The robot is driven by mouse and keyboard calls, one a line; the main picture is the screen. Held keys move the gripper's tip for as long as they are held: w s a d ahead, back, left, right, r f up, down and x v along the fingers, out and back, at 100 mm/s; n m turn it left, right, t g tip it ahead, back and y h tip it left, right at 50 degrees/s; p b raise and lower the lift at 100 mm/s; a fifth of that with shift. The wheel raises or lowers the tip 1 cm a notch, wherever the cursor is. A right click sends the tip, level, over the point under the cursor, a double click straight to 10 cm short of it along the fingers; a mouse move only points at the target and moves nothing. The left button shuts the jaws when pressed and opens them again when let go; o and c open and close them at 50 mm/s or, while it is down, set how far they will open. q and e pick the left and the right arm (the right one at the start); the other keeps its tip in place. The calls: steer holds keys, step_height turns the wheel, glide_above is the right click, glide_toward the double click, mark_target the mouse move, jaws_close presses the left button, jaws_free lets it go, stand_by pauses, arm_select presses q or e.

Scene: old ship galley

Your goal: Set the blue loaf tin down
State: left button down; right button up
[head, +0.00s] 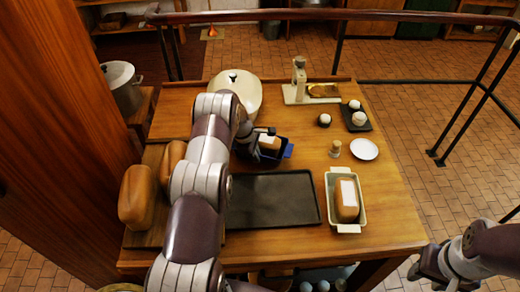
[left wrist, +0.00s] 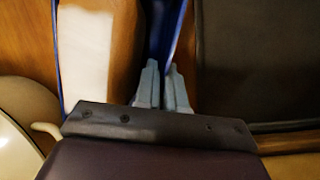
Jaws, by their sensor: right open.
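The blue loaf tin (head: 288,151) is near the middle of the table, just behind the dark baking tray, partly hidden by my left arm. A loaf with a white top (head: 269,144) sits in it. In the left wrist view the tin's blue wall (left wrist: 156,35) runs between the fingers of my left gripper (left wrist: 163,88), which is shut on it. I cannot tell whether the tin's base touches the table. My right gripper (head: 428,264) is open and empty, off the table's front right corner.
The dark baking tray (head: 272,218) lies in front of the tin. A cream loaf tin (head: 335,228) with a loaf is to its right. Loaves (head: 136,197) stand at the left, a lidded pot (head: 242,91) behind. A small jar (head: 335,148) and white saucer (head: 364,149) stand right.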

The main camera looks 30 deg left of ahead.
arm_select(q)
steer(key=shift+d, duration=0.1)
stand_by(0.3)
steer(key=shift+w+r+b, duration=0.1)
steer(key=shift+r+b, duration=0.25)
steer(key=shift+r, duration=0.15)
steer(key=r, duration=0.1)
steer(key=r+b, duration=0.1)
steer(key=r, duration=0.1)
steer(key=shift+d+r, duration=0.2)
steer(key=shift+d, duration=0.05)
steer(key=w+d+r+b, duration=0.2)
steer(key=d+r, duration=0.4)
steer(key=d, duration=0.5)
steer(key=shift+r+b, duration=0.25)
steer(key=shift+b, duration=0.4)
